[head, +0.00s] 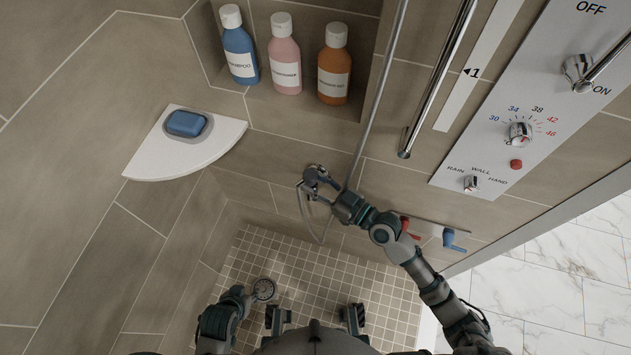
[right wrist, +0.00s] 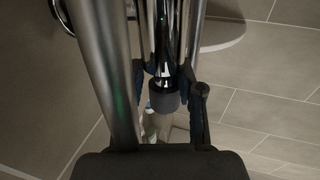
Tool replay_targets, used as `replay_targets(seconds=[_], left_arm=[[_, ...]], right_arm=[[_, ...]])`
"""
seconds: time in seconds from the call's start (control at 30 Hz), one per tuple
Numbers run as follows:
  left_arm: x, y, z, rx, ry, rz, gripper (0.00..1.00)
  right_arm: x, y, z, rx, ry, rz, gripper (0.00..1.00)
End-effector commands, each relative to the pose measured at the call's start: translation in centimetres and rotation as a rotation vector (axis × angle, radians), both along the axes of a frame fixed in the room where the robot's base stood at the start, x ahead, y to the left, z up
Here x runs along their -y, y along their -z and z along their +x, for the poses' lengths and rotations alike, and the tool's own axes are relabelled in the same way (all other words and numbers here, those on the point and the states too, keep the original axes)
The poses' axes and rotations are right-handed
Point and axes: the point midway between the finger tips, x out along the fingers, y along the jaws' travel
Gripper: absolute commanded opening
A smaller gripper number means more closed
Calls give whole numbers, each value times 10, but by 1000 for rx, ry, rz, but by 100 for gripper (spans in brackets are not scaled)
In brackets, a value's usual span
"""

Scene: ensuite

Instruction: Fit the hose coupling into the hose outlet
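The hose outlet (head: 314,174) is a round chrome fitting low on the tiled wall in the head view. My right gripper (head: 325,188) is right in front of it, its fingers overlapping the outlet's lower right side. In the right wrist view, the right gripper (right wrist: 172,82) appears shut on the hose coupling (right wrist: 165,101), a dark collar with a chrome part between the fingers. The coupling's tip is hidden, so I cannot tell whether it touches the outlet. My left gripper (head: 248,296) is low at left, above the floor; its fingers are too small to read.
A long grey tube (head: 376,100) runs down the wall behind my right gripper. A corner shelf (head: 195,150) with blue soap (head: 186,123) is at left. Bottles stand in a niche (head: 330,100). Red and blue handles (head: 450,238) sit right. A round drain (head: 263,289) lies beside my left gripper.

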Motion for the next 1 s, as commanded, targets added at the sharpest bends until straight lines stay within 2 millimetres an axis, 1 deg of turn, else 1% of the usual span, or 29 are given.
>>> replay_targets(seconds=[0.03,0.27,0.37,0.47,0.63,0.73,1.0], left_arm=[[0,1,0,-1,0,0,40],[0,2,0,-2,0,0,40],[0,2,0,-2,0,0,40],[0,2,-1,-2,0,0,40],[2,1,0,-2,0,1,40],[2,1,0,-1,0,1,40],[-1,1,0,0,0,-1,40]], right_arm=[[-3,13,-5,-24,-13,-16,52],[-2,15,-5,-25,-12,-19,52],[5,16,-9,-24,-11,-21,52],[19,17,-18,-23,-10,-25,52],[50,13,-37,-18,-5,-17,52],[61,9,-46,-8,-11,-7,52],[85,10,-63,-14,2,-2,52]])
